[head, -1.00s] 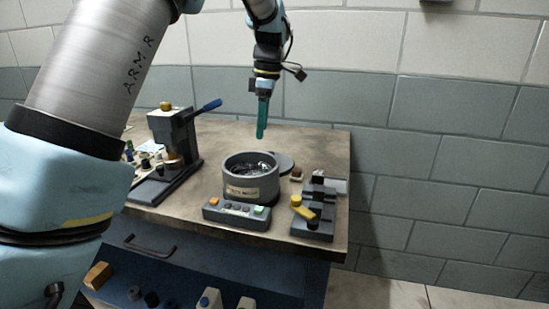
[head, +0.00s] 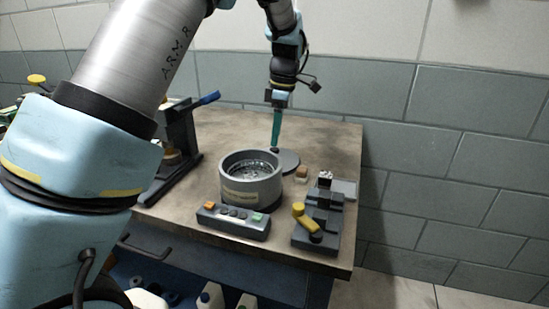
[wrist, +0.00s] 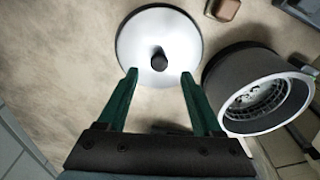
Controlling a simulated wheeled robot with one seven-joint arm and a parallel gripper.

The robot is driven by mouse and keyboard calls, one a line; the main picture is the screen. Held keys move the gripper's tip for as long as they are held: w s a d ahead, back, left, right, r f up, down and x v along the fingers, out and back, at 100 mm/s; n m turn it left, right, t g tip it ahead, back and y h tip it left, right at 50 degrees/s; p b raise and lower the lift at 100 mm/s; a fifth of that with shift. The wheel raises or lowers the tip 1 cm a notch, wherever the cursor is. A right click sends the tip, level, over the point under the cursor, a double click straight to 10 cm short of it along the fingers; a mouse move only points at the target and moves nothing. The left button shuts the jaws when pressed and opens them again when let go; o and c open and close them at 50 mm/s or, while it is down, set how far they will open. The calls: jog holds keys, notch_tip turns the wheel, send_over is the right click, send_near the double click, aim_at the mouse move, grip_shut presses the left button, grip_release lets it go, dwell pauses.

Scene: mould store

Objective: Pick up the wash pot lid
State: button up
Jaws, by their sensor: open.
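The wash pot lid (wrist: 176,30) is a round, flat disc with a dark knob (wrist: 159,60) at its middle. It lies on the bench top beside the wash pot. In the head view the lid (head: 289,160) shows just behind and right of the grey, round, open-topped wash pot (head: 251,187). The pot also shows at the right in the wrist view (wrist: 232,75). My gripper (wrist: 158,74) is open, its two green fingers on either side of the knob in the picture. In the head view my gripper (head: 275,146) points down at the lid. I cannot tell whether the fingers touch it.
A control box (head: 233,221) with coloured buttons stands in front of the pot. A dark fixture with a yellow handle (head: 306,217) stands at the right. A small brown block (head: 301,172) lies near the lid. A lever press (head: 178,140) stands at the left. A tiled wall is behind.

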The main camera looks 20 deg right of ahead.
aim_at(274, 149)
notch_tip(274, 149, down, 4)
jog(key=shift+w+a+f+p, duration=0.1)
jog(key=shift+p, duration=0.5)
jog(key=shift+c, duration=0.2)
grip_shut()
